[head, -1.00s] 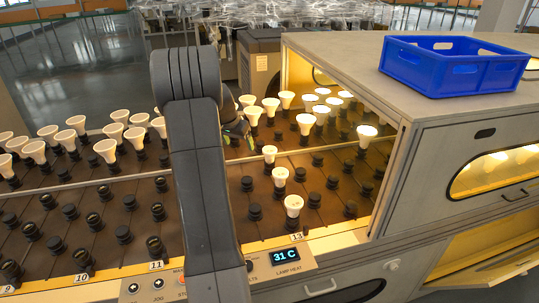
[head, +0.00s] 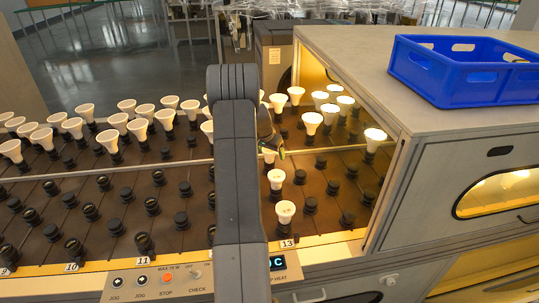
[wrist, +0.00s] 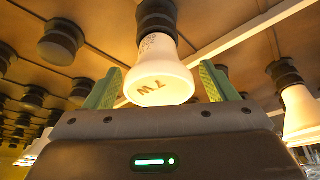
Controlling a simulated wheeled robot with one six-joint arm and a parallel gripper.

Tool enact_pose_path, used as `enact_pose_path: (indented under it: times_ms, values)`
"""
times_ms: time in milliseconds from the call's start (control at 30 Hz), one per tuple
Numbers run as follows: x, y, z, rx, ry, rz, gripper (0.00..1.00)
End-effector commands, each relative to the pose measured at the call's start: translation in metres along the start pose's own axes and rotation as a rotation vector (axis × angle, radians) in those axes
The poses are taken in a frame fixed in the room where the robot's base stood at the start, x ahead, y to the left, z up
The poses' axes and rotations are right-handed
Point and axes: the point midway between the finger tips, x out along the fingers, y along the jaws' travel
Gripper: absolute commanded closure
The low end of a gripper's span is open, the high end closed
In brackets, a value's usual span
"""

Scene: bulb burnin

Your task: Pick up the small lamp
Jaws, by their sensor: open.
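A small white lamp (wrist: 160,78) marked "7W" sits in a dark socket, centred in the wrist view. My gripper (wrist: 162,84) is open, with one green finger on each side of the lamp. I cannot tell whether the fingers touch it. In the head view, my gripper (head: 274,147) is beside the rearmost lamp (head: 268,156) of the short row near label 13, and my arm partly hides both. Two more small lamps in that row, the middle one (head: 276,178) and the front one (head: 285,211), stand upright in sockets.
A larger lit lamp (head: 374,138) stands to the right by the cabinet opening; a lamp also shows at the right of the wrist view (wrist: 300,112). Many lamps fill the rear rows. A blue crate (head: 470,75) rests on the cabinet. Front-left sockets are empty.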

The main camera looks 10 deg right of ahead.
Motion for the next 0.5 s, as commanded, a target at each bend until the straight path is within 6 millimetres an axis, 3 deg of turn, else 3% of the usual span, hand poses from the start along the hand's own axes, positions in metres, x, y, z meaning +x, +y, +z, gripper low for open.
enact_pose_path:
  times_ms: [267,500]
  values:
    - [0.0027,0.0001,0.0003,0.0,0.0,0.0,0.23]
    - [0.0025,0.0001,0.0003,0.0,0.0,0.0,0.7]
